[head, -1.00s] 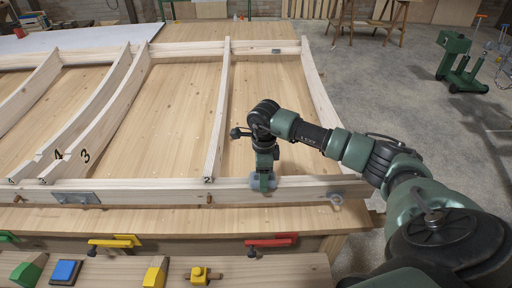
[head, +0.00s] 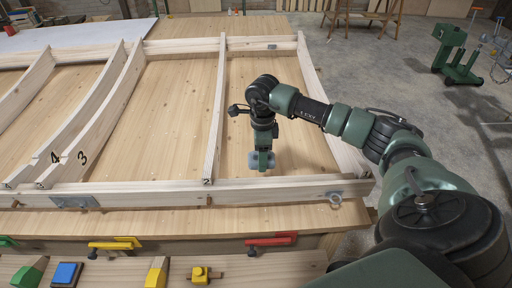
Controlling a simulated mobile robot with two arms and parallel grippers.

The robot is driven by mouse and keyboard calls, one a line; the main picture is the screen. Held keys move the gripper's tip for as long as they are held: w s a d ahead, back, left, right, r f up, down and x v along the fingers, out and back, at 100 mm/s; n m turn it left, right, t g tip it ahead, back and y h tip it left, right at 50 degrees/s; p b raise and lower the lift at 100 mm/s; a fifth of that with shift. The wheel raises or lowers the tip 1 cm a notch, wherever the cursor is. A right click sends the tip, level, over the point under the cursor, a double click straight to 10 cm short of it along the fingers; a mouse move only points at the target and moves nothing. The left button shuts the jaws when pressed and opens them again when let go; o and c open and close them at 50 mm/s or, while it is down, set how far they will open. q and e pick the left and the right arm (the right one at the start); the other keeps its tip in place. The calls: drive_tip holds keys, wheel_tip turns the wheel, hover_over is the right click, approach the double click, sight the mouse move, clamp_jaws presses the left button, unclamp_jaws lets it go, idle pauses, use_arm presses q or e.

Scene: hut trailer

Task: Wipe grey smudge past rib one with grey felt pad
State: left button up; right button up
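My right gripper (head: 263,150) points down in the bay between the rib marked 2 (head: 215,115) and the unmarked rib at the right end (head: 325,95). I see no grey smudge; the arm and pad hide part of the panel. My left gripper is not in view.
Ribs marked 3 (head: 105,112) and 4 (head: 80,120) stand to the left. Red (head: 270,240) and yellow (head: 115,243) clamps and several coloured blocks lie in front. Concrete floor is on the right.

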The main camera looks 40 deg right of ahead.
drive_tip(key=shift+w+d+r+p, duration=0.15)
drive_tip(key=shift+r+p, duration=0.2)
drive_tip(key=shift+r, duration=0.5)
drive_tip(key=shift+s+r, duration=0.2)
drive_tip(key=shift+r, duration=0.2)
drive_tip(key=shift+w+f, duration=0.1)
